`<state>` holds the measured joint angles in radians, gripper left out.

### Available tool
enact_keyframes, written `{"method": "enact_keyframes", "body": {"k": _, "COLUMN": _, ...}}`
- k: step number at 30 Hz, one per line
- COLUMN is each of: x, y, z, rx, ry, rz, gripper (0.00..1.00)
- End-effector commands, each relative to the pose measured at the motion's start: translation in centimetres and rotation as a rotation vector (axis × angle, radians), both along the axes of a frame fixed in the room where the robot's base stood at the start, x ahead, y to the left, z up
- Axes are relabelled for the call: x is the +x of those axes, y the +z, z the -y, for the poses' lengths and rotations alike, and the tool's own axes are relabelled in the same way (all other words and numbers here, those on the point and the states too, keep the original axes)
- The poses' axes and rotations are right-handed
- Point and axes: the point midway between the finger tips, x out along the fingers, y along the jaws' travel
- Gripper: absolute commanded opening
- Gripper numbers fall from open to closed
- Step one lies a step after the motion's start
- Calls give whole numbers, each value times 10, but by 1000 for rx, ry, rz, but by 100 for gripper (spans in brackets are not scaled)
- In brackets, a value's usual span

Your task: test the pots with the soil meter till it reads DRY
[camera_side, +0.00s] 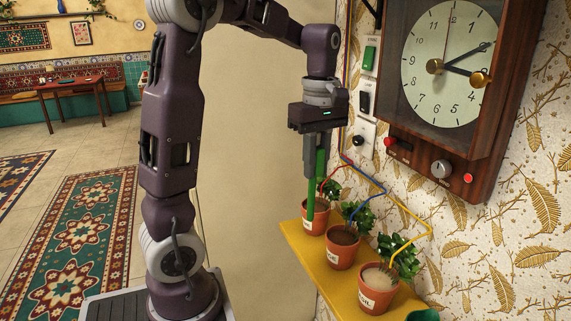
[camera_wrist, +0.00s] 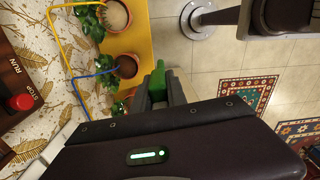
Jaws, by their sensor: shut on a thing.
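My gripper (camera_side: 314,160) is shut on a long green soil meter (camera_side: 321,165), which hangs upright over the far end of the shelf. The meter also shows between the fingers in the wrist view (camera_wrist: 158,80). Its lower end is in front of or at the far pot (camera_side: 316,219); I cannot tell whether it touches the soil. The middle pot (camera_side: 342,258) has dark brown soil, and the near pot (camera_side: 374,298) has pale soil. In the wrist view the near pot (camera_wrist: 128,35) and middle pot (camera_wrist: 133,72) show. No meter reading is visible.
The pots stand on a narrow yellow shelf (camera_side: 300,243) along the patterned wall. Red, blue and yellow wires run down to the pots. A wooden clock (camera_side: 447,75) with knobs and red buttons juts out above. Open tiled floor lies left.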

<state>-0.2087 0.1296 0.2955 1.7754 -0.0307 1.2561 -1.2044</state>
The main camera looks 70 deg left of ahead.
Motion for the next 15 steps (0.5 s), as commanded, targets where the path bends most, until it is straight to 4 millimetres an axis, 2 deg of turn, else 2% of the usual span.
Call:
{"method": "enact_keyframes", "body": {"k": 1, "x": 20, "y": -8, "z": 17, "rx": 1, "ry": -37, "rz": -8, "gripper": 0}}
{"method": "enact_keyframes", "body": {"k": 3, "x": 46, "y": -18, "z": 42, "rx": 2, "ry": -78, "rz": -14, "gripper": 0}}
{"method": "enact_keyframes", "body": {"k": 6, "x": 74, "y": -33, "z": 76, "rx": 4, "ry": -125, "rz": -18, "gripper": 0}}
{"method": "enact_keyframes", "body": {"k": 9, "x": 89, "y": -44, "z": 103, "rx": 5, "ry": -156, "rz": -20, "gripper": 0}}
{"method": "enact_keyframes", "body": {"k": 15, "x": 105, "y": -56, "z": 134, "rx": 2, "ry": -198, "rz": -18, "gripper": 0}}
